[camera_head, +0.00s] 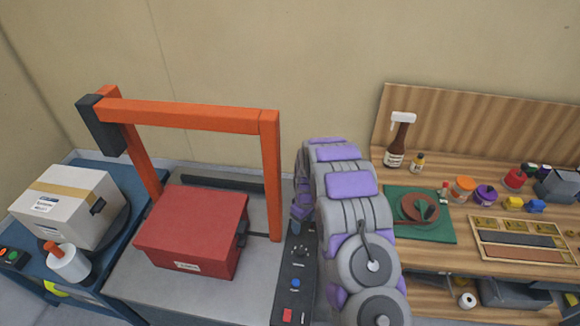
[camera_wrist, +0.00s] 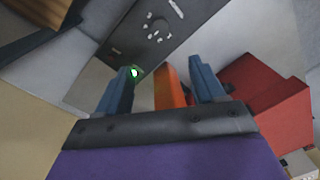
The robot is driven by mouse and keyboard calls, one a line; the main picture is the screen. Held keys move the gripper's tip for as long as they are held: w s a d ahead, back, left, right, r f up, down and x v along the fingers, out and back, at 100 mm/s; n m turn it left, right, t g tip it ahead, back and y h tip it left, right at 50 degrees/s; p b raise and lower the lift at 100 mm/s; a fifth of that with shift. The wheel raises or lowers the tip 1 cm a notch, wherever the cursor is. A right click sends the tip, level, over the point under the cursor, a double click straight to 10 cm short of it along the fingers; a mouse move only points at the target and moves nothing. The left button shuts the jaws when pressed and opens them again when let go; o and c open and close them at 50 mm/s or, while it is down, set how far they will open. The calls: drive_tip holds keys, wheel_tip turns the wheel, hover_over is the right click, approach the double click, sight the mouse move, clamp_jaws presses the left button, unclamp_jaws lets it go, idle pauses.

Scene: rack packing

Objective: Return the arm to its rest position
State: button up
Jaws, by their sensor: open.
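My gripper (camera_wrist: 165,92) shows in the wrist view, with its two blue fingers spread apart and nothing held between them. Beyond the fingers are an orange post (camera_wrist: 171,82) and a grey panel with a lit green button. In the head view my grey and purple arm stands right of the middle, beside the orange frame (camera_head: 190,115), and hides my gripper there. A red box (camera_head: 190,228) sits on the grey bench under the orange frame. It also shows at the right of the wrist view (camera_wrist: 270,105), apart from the fingers.
A control panel (camera_head: 295,275) lies between the bench and my arm. A wooden workbench (camera_head: 440,262) at the right holds bottles, jars, a green mat and a tray.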

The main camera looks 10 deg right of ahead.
drive_tip(key=s+a+r+m, duration=0.1)
drive_tip(key=s+r+m, duration=0.1)
drive_tip(key=s+r, duration=0.8)
drive_tip(key=s+r+m, duration=0.2)
drive_tip(key=s+r, duration=0.4)
drive_tip(key=r, duration=0.8)
drive_tip(key=s+r+m+b, duration=0.1)
drive_tip(key=s+r, duration=0.2)
drive_tip(key=s, duration=1)
drive_tip(key=s+r+m+g, duration=0.1)
drive_tip(key=s+r, duration=0.3)
drive_tip(key=s, duration=1)
drive_tip(key=shift+s+r+m+h+b, duration=0.15)
drive_tip(key=shift+s+m+h+b, duration=0.15)
drive_tip(key=shift+m, duration=0.5)
